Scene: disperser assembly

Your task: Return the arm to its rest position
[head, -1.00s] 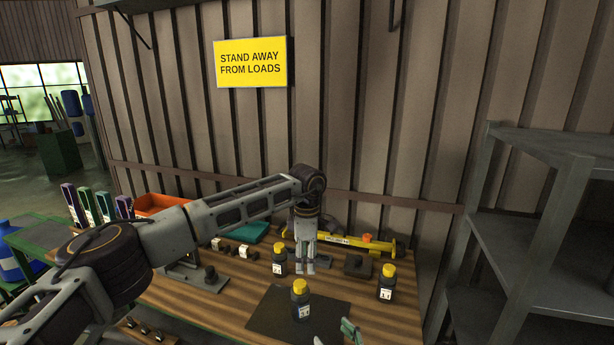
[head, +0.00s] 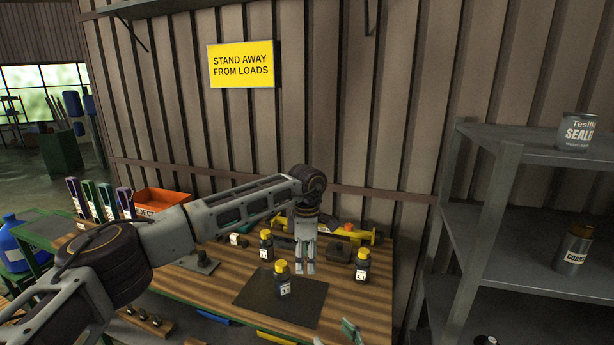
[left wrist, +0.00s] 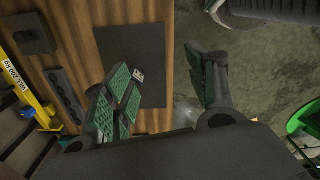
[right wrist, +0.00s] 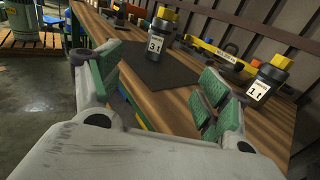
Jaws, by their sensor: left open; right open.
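My left arm reaches in from the left over the workbench (head: 190,290). Its gripper (head: 305,265) points down among the yellow-capped black bottles. My right gripper shows only partly at the bottom edge of the head view (head: 338,338). In the right wrist view its green-padded fingers (right wrist: 155,88) are apart and empty, with the workbench and a bottle marked 3 t (right wrist: 155,48) beyond them. A bottle marked 1 t (right wrist: 262,88) appears beyond its right finger.
A yellow level (head: 362,234) lies behind. An orange bin (head: 160,199) is at back left. A grey shelf (head: 520,155) with cans stands right.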

